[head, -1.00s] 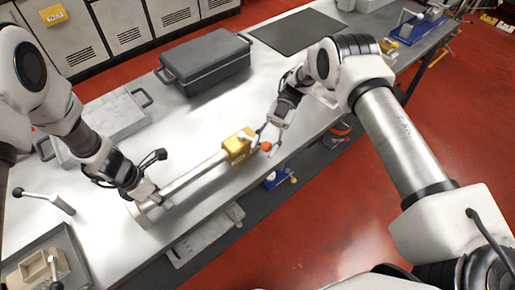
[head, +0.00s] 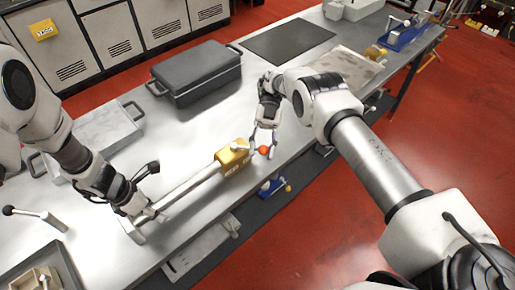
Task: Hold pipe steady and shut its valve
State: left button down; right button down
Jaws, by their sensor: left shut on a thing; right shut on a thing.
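The pipe (head: 185,189) is a long pale metal tube lying across the front of the steel bench. A flat end piece (head: 133,229) is at its lower left, and a yellow valve body (head: 232,161) at its right end. The valve has a lever with a red-orange knob (head: 264,151). My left gripper (head: 150,212) is shut on the pipe near its left end. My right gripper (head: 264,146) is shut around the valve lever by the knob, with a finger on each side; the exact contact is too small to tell.
A dark grey lidded case (head: 197,75) and a grey metal tray (head: 97,133) stand behind the pipe. A small lever fixture (head: 35,215) and a dark tray (head: 22,268) are at the left. A black mat (head: 288,40) lies farther back. The front bench edge runs close by the pipe.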

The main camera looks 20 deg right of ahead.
aim_at(261, 147)
jog(key=c, duration=0.6)
grip_release()
jog(key=shift+s+f, duration=0.1)
jog(key=shift+f, duration=0.2)
jog(key=shift+r, duration=0.15)
jog(key=shift+w+r, duration=0.2)
jog(key=shift+r, duration=0.15)
notch_tip(261, 147, up, 9)
jog(key=shift+a+r, duration=0.1)
